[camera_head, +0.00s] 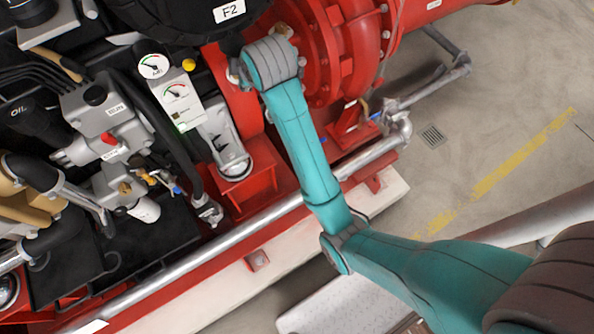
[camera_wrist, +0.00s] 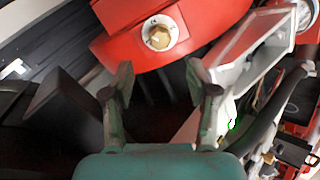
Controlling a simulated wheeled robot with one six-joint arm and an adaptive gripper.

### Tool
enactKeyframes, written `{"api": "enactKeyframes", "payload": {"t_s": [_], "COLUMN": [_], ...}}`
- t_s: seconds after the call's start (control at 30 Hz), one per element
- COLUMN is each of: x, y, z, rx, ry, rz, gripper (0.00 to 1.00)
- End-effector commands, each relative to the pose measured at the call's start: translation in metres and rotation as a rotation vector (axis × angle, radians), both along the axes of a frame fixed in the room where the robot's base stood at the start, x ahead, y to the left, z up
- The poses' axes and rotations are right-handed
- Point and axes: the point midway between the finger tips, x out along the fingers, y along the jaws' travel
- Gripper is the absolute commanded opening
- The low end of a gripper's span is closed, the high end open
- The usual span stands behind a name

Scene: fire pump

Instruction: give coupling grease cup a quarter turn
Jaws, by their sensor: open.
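The coupling grease cup (camera_wrist: 157,37) shows in the wrist view as a small brass knob in a round white dial with marks. It sits on a red housing (camera_wrist: 125,52) at the top middle. My gripper (camera_wrist: 162,78) is open and empty. Its two fingers point up the picture toward the cup, with the cup beyond the tips and between their lines, apart from both. In the head view my arm reaches to the red pump housing (camera_head: 330,50). There my wrist hides the fingers, and I cannot make out the cup.
A silver pipe (camera_head: 230,240) runs along the red base. In the wrist view a white bracket (camera_wrist: 262,50) is close on the right. Open floor lies right.

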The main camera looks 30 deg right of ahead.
Motion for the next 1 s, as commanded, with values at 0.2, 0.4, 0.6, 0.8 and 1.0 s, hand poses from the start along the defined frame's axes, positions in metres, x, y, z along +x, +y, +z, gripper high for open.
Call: {"api": "enactKeyframes", "payload": {"t_s": [0.2, 0.4, 0.6, 0.8, 1.0], "x": [-0.023, -0.035, -0.05, -0.068, -0.086], "y": [0.001, 0.0, 0.0, -0.001, -0.001], "z": [-0.001, -0.027, -0.051, -0.073, -0.093], "rx": [0.017, 0.056, 0.095, 0.137, 0.179], "ry": [-0.006, -0.034, -0.06, -0.085, -0.111], "rz": [-0.015, -0.048, -0.08, -0.111, -0.141], "gripper": [0.58, 0.58, 0.58, 0.58, 0.58]}}
